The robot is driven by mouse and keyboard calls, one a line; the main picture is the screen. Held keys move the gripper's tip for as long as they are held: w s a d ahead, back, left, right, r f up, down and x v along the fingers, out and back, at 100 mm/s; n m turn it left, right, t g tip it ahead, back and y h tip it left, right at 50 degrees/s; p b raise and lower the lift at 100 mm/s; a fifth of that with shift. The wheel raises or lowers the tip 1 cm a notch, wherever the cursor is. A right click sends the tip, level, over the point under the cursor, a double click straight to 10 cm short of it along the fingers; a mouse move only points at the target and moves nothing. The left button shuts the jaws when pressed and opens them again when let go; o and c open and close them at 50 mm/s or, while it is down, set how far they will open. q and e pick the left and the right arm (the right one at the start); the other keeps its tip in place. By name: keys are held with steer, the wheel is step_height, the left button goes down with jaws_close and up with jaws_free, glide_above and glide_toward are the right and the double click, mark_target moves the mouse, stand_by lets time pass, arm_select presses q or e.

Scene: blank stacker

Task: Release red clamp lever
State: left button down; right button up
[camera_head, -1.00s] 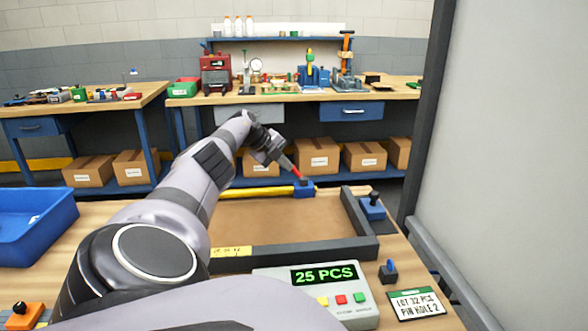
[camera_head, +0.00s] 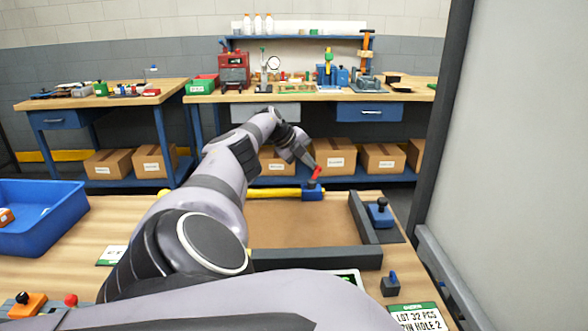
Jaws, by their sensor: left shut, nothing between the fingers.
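The red clamp lever (camera_head: 316,173) stands nearly upright, leaning slightly right, on its small blue clamp base (camera_head: 312,190). The clamp sits at the far edge of the framed brown board (camera_head: 295,225), at the right end of a yellow bar (camera_head: 272,194). My left gripper (camera_head: 311,163) is shut and empty, its tips close to the top of the lever. I cannot tell whether they touch it. My left arm hides the left part of the board. My right gripper is not in view.
A blue bin (camera_head: 40,235) stands at the left of the bench. A black-knobbed blue clamp (camera_head: 380,212) sits right of the board's dark frame (camera_head: 363,222). A lot card (camera_head: 418,318) lies at front right. A wall panel closes the right side.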

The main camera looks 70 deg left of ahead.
arm_select(q)
steer(key=shift+w+d+f+p, duration=0.1)
steer(key=shift+w+d+p, duration=0.25)
steer(key=shift+w, duration=0.75)
steer(key=v, duration=0.7)
stand_by(1.1)
stand_by(0.8)
